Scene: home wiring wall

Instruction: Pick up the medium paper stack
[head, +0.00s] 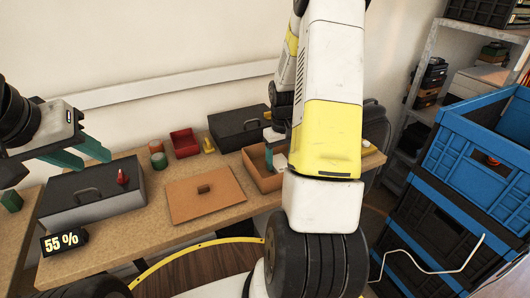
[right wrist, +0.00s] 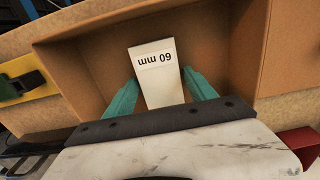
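The paper stack (right wrist: 156,78) is a white block whose label reads "60 mm" upside down in the right wrist view. It is inside an open brown cardboard box (head: 256,175). My right gripper (right wrist: 160,78) reaches into this box, with a teal finger along each side of the stack. The fingertips are very close to its sides; I cannot tell whether they press on it. In the head view my right arm hides part of the box. My left gripper (head: 86,158) is open and empty above the grey toolbox at the left.
The grey toolbox (head: 95,205), a brown lid (head: 190,205), a red bin (head: 185,143) and a black case (head: 238,129) share the table (head: 150,247). Blue and black crates (head: 470,160) stand at the right. The box walls surround my right gripper closely.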

